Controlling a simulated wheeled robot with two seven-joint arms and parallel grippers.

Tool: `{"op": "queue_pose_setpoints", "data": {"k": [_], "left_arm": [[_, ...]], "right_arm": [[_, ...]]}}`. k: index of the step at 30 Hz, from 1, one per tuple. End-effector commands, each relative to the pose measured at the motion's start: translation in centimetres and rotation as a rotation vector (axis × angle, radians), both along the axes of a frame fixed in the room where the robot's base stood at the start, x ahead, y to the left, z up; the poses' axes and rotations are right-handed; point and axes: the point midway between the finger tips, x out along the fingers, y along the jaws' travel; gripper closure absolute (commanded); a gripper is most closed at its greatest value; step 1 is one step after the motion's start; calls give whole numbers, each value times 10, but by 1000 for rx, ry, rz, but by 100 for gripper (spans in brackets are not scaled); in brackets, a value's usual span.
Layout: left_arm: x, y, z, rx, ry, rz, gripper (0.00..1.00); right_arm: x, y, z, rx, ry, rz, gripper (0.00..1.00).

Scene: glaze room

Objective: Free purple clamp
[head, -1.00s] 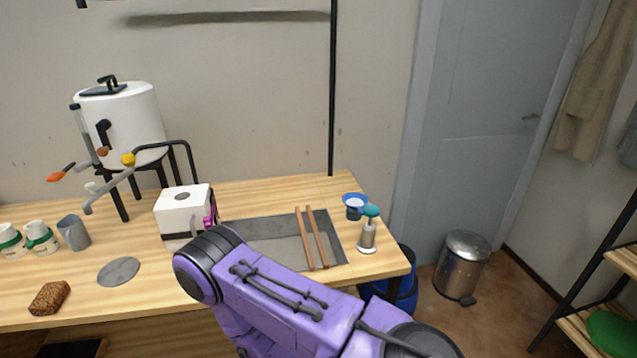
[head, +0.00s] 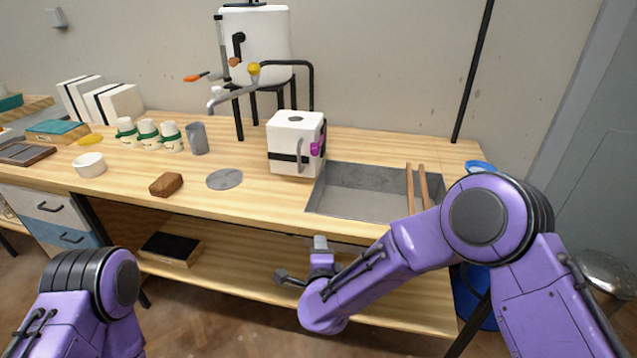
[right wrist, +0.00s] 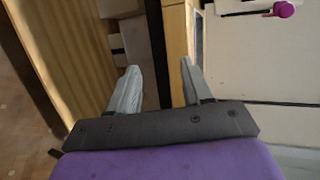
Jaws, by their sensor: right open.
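The purple clamp (head: 317,149) sits on the right side of a white block-shaped mold (head: 290,133) with a black strap around it. The mold stands upright on the wooden table, left of the sink. The clamp's purple knob also shows in the right wrist view (right wrist: 284,9) at the top right. My right gripper (head: 300,262) is open and empty, in front of and below the table's front edge, apart from the clamp. Its two fingers also show in the right wrist view (right wrist: 160,70). My left arm shows at the lower left, but its gripper is out of view.
A sunken sink (head: 365,190) with wooden bars (head: 424,186) lies right of the mold. A grey disc (head: 225,179), brown sponge (head: 166,185) and grey cup (head: 196,138) are to its left. A white tank (head: 257,45) with a spout stands behind. A lower shelf (head: 235,262) runs under the table.

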Motion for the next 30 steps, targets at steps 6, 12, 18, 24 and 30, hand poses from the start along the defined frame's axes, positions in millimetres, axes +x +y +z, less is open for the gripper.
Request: {"op": "queue_pose_setpoints", "data": {"k": [6, 12, 18, 24, 30], "left_arm": [[0, 0, -28, 0, 0, 0, 57], [0, 0, -25, 0, -1, 0, 57], [0, 0, -17, 0, -1, 0, 57], [0, 0, -9, 0, -1, 0, 57], [0, 0, -6, 0, -1, 0, 57]], "right_arm": [[69, 46, 152, 1131, -431, -352, 51], [75, 40, 172, 1463, -520, -435, 51], [108, 28, 173, 1474, -524, -440, 51], [150, 13, 172, 1471, -522, -440, 51], [171, 8, 170, 1469, -519, -435, 51]]}}
